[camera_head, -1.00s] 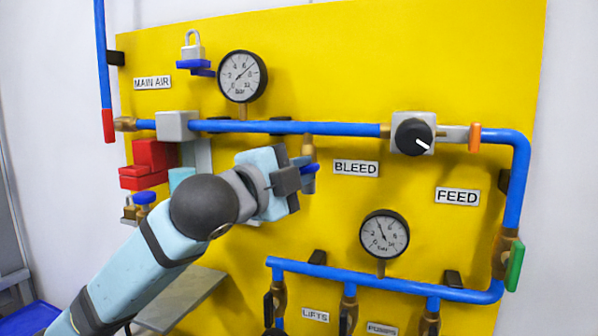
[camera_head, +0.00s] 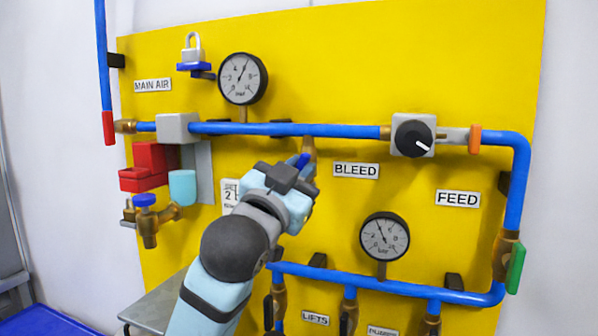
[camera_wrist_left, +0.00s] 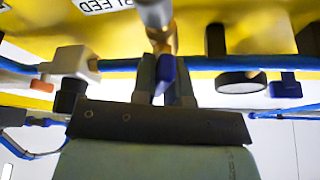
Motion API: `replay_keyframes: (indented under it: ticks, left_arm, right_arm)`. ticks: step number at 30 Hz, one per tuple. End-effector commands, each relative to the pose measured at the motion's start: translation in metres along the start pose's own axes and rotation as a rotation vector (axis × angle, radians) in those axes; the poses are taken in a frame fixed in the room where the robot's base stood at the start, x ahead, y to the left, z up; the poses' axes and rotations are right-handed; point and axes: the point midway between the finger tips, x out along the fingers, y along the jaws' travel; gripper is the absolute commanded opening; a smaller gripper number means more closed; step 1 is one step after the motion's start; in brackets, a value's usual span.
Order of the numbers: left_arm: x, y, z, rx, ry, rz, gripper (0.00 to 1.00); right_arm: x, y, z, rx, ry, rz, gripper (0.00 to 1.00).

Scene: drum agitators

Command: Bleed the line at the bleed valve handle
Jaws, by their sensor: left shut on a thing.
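The bleed valve handle (camera_head: 303,160) is a small blue lever on a brass valve (camera_head: 309,148) under the upper blue pipe, left of the BLEED label (camera_head: 356,170). My left gripper (camera_head: 292,170) is shut on the handle, coming from below. In the left wrist view the blue handle (camera_wrist_left: 166,75) sits between the two dark fingers of the gripper (camera_wrist_left: 164,88), below the brass valve body. The gripper covers part of the handle. My right gripper is not in view.
An upper gauge (camera_head: 242,78) and a lower gauge (camera_head: 384,237) are on the yellow panel (camera_head: 420,50). A black knob (camera_head: 413,137) and green handle (camera_head: 515,267) are to the right. A red block (camera_head: 150,165) and a blue-knobbed brass tap (camera_head: 146,205) are at left.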

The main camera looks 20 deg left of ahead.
Motion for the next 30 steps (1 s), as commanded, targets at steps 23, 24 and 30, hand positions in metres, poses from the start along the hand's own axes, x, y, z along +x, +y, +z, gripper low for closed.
replay_keyframes:
  ticks: [23, 24, 30]
  left_arm:
    - [0.0002, 0.0, -0.0003, -0.358, 0.0, -0.148, 0.0]
    - [0.0002, -0.0001, -0.0002, -0.361, 0.0, -0.149, 0.0]
    - [0.0002, -0.0003, -0.0003, -0.364, 0.001, -0.151, 0.0]
  right_arm:
    - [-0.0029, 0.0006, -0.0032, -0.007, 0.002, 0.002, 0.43]
    - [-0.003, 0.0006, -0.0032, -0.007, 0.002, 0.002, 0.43]
    - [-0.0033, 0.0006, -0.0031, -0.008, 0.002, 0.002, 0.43]
